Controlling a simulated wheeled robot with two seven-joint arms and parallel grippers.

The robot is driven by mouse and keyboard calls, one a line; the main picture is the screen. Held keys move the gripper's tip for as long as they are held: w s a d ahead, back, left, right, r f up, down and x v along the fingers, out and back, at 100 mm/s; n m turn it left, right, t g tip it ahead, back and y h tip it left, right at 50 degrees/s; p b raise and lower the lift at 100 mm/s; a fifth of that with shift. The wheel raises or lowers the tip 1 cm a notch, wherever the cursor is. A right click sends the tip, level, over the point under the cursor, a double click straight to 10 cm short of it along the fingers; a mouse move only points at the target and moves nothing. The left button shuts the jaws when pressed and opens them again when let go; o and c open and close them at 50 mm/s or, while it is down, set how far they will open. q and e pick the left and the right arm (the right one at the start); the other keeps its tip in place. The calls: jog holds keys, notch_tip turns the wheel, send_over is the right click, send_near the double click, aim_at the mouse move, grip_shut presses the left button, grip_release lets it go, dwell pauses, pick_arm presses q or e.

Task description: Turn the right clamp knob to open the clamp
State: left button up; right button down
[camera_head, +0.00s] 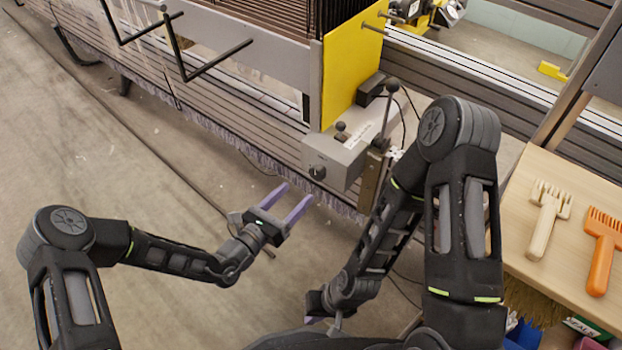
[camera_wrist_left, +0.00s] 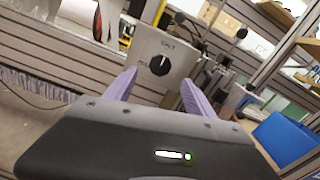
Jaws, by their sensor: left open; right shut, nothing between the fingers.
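A grey control box (camera_head: 345,158) is mounted at the right end of the loom's slatted beam, with a round black knob (camera_head: 317,172) on its front face. In the left wrist view the knob (camera_wrist_left: 159,65) has a white pointer mark and shows between the two purple fingers. My left gripper (camera_head: 297,194) is open and empty, in front of and below the box, apart from the knob. My right gripper (camera_head: 313,318) is low at the bottom centre, mostly hidden by its own arm, shut and away from the box.
Levers with black ball tops (camera_head: 392,86) stand on and beside the box. A yellow plate (camera_head: 348,65) rises behind it. A wooden table (camera_head: 540,270) at the right holds a pale comb (camera_head: 545,215) and an orange comb (camera_head: 602,250). Floor left of the box is mostly clear.

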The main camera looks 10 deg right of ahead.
aim_at(315, 175)
pick_arm(q)
jog(key=b+x, duration=0.1)
jog(key=x, duration=0.5)
jog(key=shift+d+f+b, duration=0.15)
jog(key=shift+d+b, duration=0.05)
jog(key=shift+b, duration=0.15)
jog(key=shift+w+d, duration=0.5)
jog(key=c, duration=1.4)
jog(key=shift+o, duration=0.2)
